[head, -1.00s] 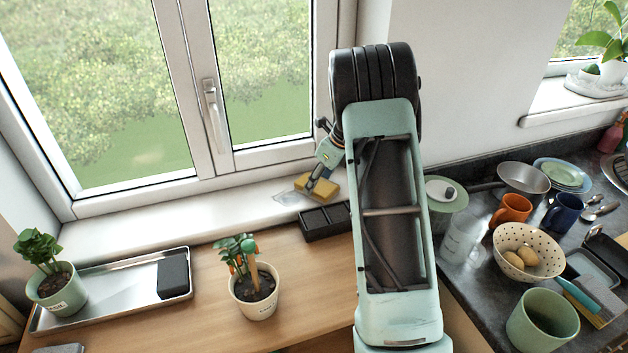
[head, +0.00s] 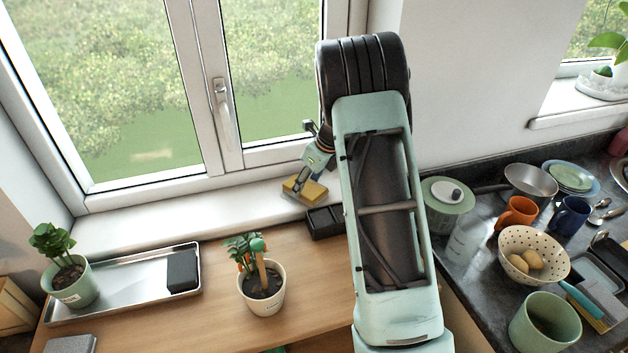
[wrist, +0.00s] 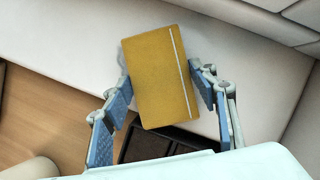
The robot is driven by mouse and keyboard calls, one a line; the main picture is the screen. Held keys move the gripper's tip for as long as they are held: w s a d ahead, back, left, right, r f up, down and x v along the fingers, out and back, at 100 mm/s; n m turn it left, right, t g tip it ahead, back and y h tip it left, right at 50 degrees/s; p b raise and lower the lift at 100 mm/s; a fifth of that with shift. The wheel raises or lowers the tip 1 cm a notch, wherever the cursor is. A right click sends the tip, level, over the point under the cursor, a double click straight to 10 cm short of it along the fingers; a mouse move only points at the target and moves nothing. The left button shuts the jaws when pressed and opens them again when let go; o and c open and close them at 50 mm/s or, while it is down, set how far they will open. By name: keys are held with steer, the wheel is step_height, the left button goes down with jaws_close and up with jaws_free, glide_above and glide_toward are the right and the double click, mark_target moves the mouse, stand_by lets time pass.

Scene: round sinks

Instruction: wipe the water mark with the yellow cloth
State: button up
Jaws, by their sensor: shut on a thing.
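The yellow cloth (head: 314,193) is a flat, block-like yellow piece at the windowsill, right of the window handle. In the wrist view the cloth (wrist: 155,75) shows a thin white line along its right side. My gripper (wrist: 162,85) is shut on it, one blue-padded finger at each side; in the head view the gripper (head: 302,184) reaches down to the sill (head: 180,217). I see no clear water mark on the sill; whether any lies under the cloth is hidden.
A dark divided tray (head: 325,222) stands just below the sill. A potted plant (head: 262,300) and a metal tray (head: 120,290) are on the wooden counter. Dishes, mugs and a spotted colander (head: 520,246) crowd the dark worktop at right. The sill's left stretch is clear.

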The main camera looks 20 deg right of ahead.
mark_target(291, 188)
steer(key=shift+s+a+f+p, duration=0.15)
steer(key=shift+a+p, duration=0.1)
steer(key=shift+a, duration=0.85)
steer(key=shift+w+a+f+p, duration=0.1)
steer(key=shift+a+p, duration=0.15)
steer(key=shift+a, duration=0.8)
steer(key=shift+a+r+p, duration=0.1)
steer(key=shift+a+p, duration=0.55)
steer(key=shift+a, duration=0.95)
steer(key=shift+w+d+r, duration=0.1)
steer(key=shift+d, duration=0.8)
steer(key=shift+w+d+r, duration=0.1)
steer(key=shift+d, duration=0.75)
steer(key=shift+d+f, duration=0.15)
steer(key=shift+d, duration=1.55)
steer(key=shift+d+f, duration=0.15)
steer(key=shift+d, duration=1.5)
steer(key=shift+s+d+r, duration=0.1)
steer(key=shift+d, duration=1.55)
steer(key=shift+a, duration=0.1)
